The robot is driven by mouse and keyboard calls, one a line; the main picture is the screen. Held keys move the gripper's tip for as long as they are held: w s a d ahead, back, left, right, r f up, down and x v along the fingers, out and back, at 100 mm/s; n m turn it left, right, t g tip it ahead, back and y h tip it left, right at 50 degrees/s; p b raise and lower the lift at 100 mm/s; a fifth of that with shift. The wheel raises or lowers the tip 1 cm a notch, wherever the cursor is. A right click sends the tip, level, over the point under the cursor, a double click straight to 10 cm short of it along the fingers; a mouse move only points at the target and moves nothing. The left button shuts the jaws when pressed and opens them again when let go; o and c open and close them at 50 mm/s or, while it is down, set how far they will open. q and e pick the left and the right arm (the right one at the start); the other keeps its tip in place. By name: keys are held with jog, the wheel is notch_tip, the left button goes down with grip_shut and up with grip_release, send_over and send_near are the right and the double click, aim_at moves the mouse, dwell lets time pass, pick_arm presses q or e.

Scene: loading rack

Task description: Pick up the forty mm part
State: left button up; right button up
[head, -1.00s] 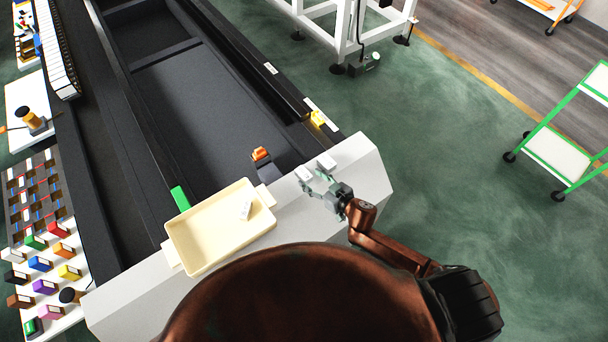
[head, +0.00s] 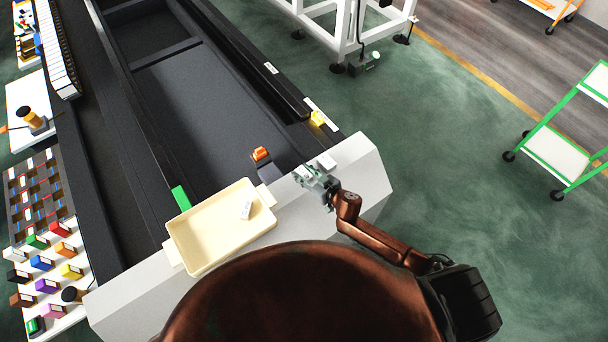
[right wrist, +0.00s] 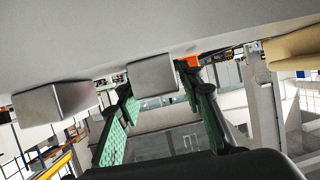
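Two light block-shaped parts stand on the white ledge by the tray. One (head: 326,162) is at the right in the head view and shows large at the left of the right wrist view (right wrist: 50,104). The other (right wrist: 153,75) lies between the fingertip lines of my right gripper (head: 308,175) and is mostly covered by it in the head view. I cannot tell which is the forty mm part. The right gripper's green-padded fingers (right wrist: 160,88) are spread on either side of this block, with no clear contact. My left gripper is not in view.
A cream tray (head: 198,252) left of the gripper holds one small light part (head: 247,210). An orange-topped object (head: 261,154) stands just behind the ledge (head: 362,178). A rack of coloured parts (head: 45,262) is at the far left.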

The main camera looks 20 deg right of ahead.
jog(key=c, duration=0.8)
